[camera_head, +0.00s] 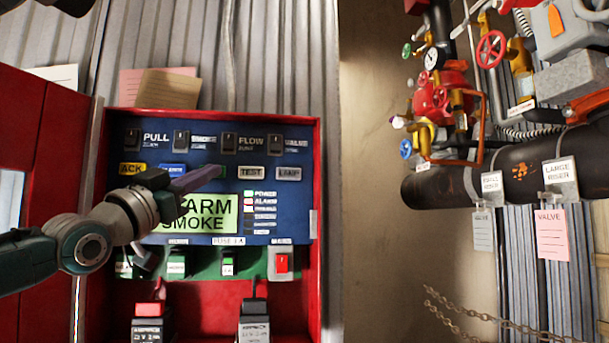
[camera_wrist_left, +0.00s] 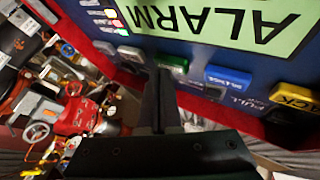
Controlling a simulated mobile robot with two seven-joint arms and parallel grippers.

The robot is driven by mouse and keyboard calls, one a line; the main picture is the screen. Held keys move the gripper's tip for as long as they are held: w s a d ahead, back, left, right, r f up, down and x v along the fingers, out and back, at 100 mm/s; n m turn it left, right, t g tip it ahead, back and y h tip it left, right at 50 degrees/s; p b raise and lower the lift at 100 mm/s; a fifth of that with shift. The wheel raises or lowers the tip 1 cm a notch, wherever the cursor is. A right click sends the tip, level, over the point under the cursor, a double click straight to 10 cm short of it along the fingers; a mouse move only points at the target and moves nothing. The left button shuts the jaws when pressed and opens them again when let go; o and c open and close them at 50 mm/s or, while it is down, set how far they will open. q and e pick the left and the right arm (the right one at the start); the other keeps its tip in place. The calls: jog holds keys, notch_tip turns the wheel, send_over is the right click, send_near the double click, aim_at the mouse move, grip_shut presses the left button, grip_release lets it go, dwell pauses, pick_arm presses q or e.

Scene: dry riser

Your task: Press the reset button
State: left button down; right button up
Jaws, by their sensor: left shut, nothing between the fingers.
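The blue alarm panel (camera_head: 300,205) in its red cabinet carries a row of buttons. Its green button (camera_wrist_left: 172,65) shows in the left wrist view between the blue button and the pale ones; its label is not readable, so I cannot confirm it is reset. In the head view my gripper hides most of it. My left gripper (camera_head: 221,172) is shut and empty, its fingertips at the green button's place in the row. In the wrist view the shut fingers (camera_wrist_left: 160,80) end close beside the green button; I cannot tell whether they touch.
Beside it are the yellow ACK button (camera_head: 132,168), a blue button (camera_head: 172,169), TEST (camera_head: 251,172) and LAMP (camera_head: 288,173). The lit display (camera_head: 225,214) reads ALARM SMOKE. The cabinet's red side wall (camera_head: 317,270) stands out at right. Pipes and valves (camera_head: 432,98) are farther right.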

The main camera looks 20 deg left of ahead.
pick_arm(q)
jog(key=shift+w+a+b, duration=0.2)
jog(key=shift+w+b, duration=0.15)
jog(key=shift+b, duration=0.1)
dwell(0.3)
dwell(0.3)
jog(key=shift+s+d+p, duration=0.5)
jog(key=shift+s+p, duration=0.3)
jog(key=shift+p, duration=0.15)
jog(key=s+d+p, duration=0.1)
jog(key=s+p, duration=0.2)
jog(key=s+d+p, duration=0.1)
jog(key=p, duration=0.1)
jog(key=shift+s+d, duration=0.15)
jog(key=shift+d, duration=0.15)
